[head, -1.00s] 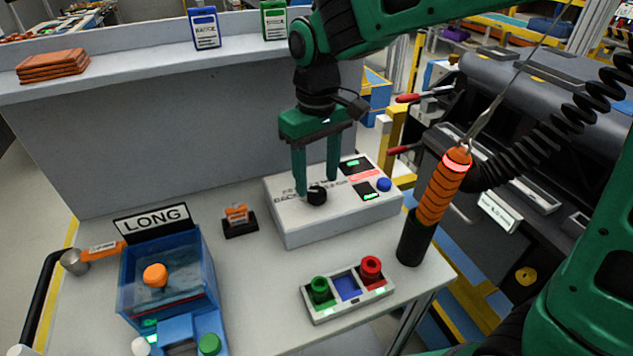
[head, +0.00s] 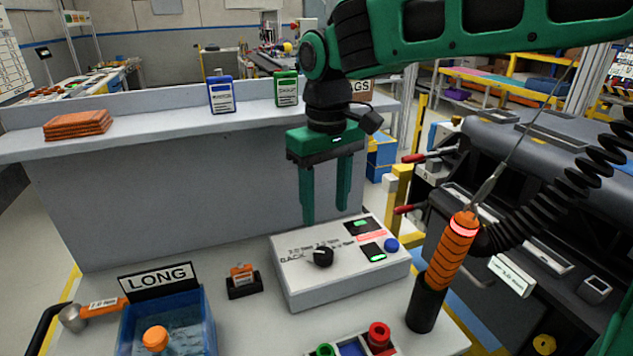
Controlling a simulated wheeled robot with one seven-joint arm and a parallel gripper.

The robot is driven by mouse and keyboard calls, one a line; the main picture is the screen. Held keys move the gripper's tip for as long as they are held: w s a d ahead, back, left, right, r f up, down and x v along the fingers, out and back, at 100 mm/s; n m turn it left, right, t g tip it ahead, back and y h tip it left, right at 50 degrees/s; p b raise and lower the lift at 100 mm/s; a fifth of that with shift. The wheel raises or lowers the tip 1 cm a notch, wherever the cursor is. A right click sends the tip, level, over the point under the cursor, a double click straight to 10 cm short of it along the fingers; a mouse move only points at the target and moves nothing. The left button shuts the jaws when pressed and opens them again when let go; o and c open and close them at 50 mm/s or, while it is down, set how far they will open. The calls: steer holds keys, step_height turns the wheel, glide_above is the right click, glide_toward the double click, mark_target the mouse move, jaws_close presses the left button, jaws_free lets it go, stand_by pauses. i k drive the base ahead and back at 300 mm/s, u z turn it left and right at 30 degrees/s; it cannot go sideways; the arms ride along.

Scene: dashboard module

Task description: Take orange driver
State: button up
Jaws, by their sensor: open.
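The orange driver (head: 454,250) hangs on a cable at the right of the bench. Its ribbed orange body has a glowing ring near the top, and its lower end sits in a black cylindrical holder (head: 425,304). My gripper (head: 325,220) is open and empty, with both green fingers pointing down. It is above and behind the white control box (head: 335,280), left of the driver and clear of it.
The white box has a black knob, small displays and a blue button. A blue bin (head: 190,325) marked LONG is at front left. A tray with green and red buttons (head: 378,338) is at the front. A shelf (head: 160,113) runs behind. A coiled black cable (head: 540,205) is right.

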mark_target(456, 240)
steer(key=k, duration=1)
